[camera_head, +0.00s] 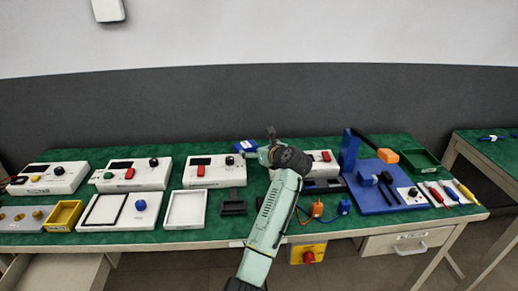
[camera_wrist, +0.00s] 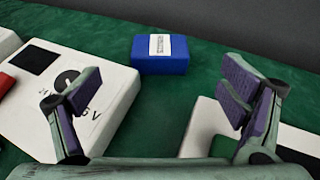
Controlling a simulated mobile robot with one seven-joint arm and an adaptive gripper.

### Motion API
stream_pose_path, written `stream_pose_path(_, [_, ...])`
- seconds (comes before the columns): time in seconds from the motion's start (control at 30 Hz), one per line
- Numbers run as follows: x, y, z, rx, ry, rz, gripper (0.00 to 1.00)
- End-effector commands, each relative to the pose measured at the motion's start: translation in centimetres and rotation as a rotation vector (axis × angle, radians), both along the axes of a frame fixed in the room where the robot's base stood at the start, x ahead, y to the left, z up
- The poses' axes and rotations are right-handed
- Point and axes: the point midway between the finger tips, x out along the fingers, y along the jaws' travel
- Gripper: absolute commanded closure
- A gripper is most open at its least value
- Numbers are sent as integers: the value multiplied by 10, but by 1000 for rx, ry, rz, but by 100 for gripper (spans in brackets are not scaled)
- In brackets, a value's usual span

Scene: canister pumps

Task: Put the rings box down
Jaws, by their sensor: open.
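A blue box (camera_head: 245,146) with a white label stands on the green table mat near the back edge. It shows whole in the wrist view (camera_wrist: 160,65), flat on the mat; I take it as the rings box, though its label is too small to read. My gripper (camera_wrist: 160,92) is open and empty, its purple-padded fingers spread wide. The box lies beyond the fingertips, apart from them. In the head view my gripper (camera_head: 266,148) is just right of the box, partly hidden by my own arm.
A white unit (camera_wrist: 75,95) with a black knob is close on the left in the wrist view, and another white unit (camera_wrist: 205,125) is at the right finger. Bare green mat (camera_wrist: 160,105) lies between them. A blue stand (camera_head: 350,152) rises farther right.

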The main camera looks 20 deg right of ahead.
Motion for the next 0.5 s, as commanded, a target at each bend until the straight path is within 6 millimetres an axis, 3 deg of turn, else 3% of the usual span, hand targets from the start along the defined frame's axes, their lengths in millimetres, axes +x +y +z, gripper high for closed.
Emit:
stream_pose_path(0.37, [-7, 1, 4, -4, 0, 3, 10])
stream_pose_path(0.47, [0, 16, 15, -69, -27, 29, 10])
stream_pose_path(0.5, [6, 29, 25, -127, -51, 50, 10])
